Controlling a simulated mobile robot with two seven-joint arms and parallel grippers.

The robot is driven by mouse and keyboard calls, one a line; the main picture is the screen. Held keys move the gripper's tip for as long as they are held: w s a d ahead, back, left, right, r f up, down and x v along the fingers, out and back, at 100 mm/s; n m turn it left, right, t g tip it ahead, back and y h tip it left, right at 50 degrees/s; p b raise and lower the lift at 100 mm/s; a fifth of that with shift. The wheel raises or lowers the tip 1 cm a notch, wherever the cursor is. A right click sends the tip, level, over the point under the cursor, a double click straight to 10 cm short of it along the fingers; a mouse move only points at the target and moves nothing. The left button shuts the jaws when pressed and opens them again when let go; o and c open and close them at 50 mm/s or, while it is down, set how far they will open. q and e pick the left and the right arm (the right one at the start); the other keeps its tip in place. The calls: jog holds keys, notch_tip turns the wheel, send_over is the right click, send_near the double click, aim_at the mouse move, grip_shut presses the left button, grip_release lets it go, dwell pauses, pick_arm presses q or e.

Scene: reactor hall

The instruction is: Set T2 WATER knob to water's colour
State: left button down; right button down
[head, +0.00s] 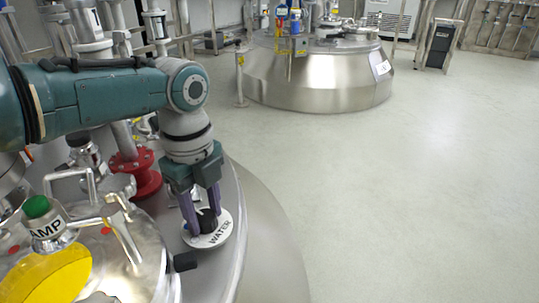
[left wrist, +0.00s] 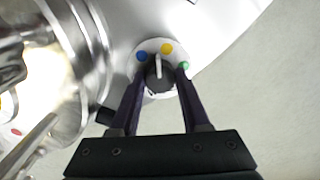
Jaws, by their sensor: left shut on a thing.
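The WATER knob (head: 207,219) is black and sits on a round white dial plate (head: 222,236) lettered WATER, on the steel vessel top. In the left wrist view the knob (left wrist: 160,80) has a white pointer line. The plate carries a blue dot (left wrist: 142,56), a yellow dot (left wrist: 167,48) and a green dot (left wrist: 184,65). The pointer is aimed between blue and yellow, a little nearer yellow. My left gripper (head: 205,223), with dark purple fingers, comes from above and is shut on the knob, one finger on each side. My right gripper is not in view.
A small black handle (head: 184,262) is close to the plate. Open floor (head: 400,200) lies to the right; another vessel (head: 310,80) stands behind.

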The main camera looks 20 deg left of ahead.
aim_at(205, 215)
pick_arm(q)
jog(key=shift+m, duration=1.8)
jog(key=shift+c, duration=1.9)
grip_release()
jog(key=shift+r, duration=0.1)
notch_tip(205, 215, up, 9)
jog(key=p, duration=0.6)
jog(key=shift+r, duration=0.4)
